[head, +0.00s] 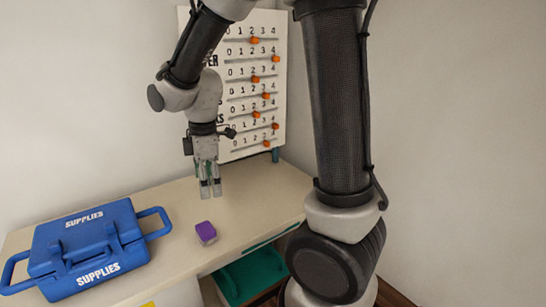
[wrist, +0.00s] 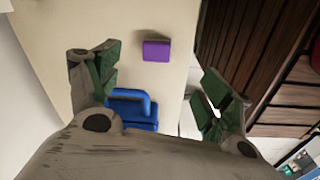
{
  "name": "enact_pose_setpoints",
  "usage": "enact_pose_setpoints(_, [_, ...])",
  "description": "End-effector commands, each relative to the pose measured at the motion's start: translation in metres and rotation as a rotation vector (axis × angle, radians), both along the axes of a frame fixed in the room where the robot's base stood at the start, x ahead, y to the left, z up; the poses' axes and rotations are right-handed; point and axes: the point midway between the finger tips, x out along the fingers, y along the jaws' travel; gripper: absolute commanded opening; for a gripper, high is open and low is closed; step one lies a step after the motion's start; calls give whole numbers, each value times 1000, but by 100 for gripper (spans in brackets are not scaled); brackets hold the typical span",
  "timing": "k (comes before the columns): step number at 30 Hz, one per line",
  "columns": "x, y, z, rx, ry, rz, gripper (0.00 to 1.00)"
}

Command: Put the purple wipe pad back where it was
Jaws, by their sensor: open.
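The purple wipe pad (head: 206,232) lies on the tabletop to the right of the blue supplies box. In the wrist view the pad (wrist: 156,50) is ahead of the fingers, between their directions but beyond their tips. My gripper (head: 210,192) points down above the back part of the table, behind the pad and apart from it. In the wrist view my gripper (wrist: 160,85) has its fingers spread wide with nothing between them.
A shut blue box (head: 88,247) marked SUPPLIES, with side handles, stands on the left of the table (head: 255,205). A board with numbered sliders (head: 255,90) stands at the back wall. A green bin (head: 250,275) sits below the table's front edge. The tabletop around the pad is clear.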

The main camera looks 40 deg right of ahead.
Motion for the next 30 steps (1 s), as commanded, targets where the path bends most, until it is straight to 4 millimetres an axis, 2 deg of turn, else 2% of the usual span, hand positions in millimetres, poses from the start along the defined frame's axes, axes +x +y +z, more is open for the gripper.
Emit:
enact_pose_setpoints(1, [-11,-17,23,18,-38,-117,80])
enact_pose_setpoints(6, [-68,-72,83,95,-135,-592,80])
enact_pose_setpoints(10, [-116,-102,108,164,-197,-919,80])
enact_pose_setpoints(12, [-138,-112,115,198,-222,-1060,80])
enact_pose_setpoints(15, [-160,-121,120,236,-247,-1205,80])
enact_pose_setpoints(20, [-174,-126,122,264,-263,-1305,80])
enact_pose_setpoints(30, [-175,-126,122,266,-262,-1311,80])
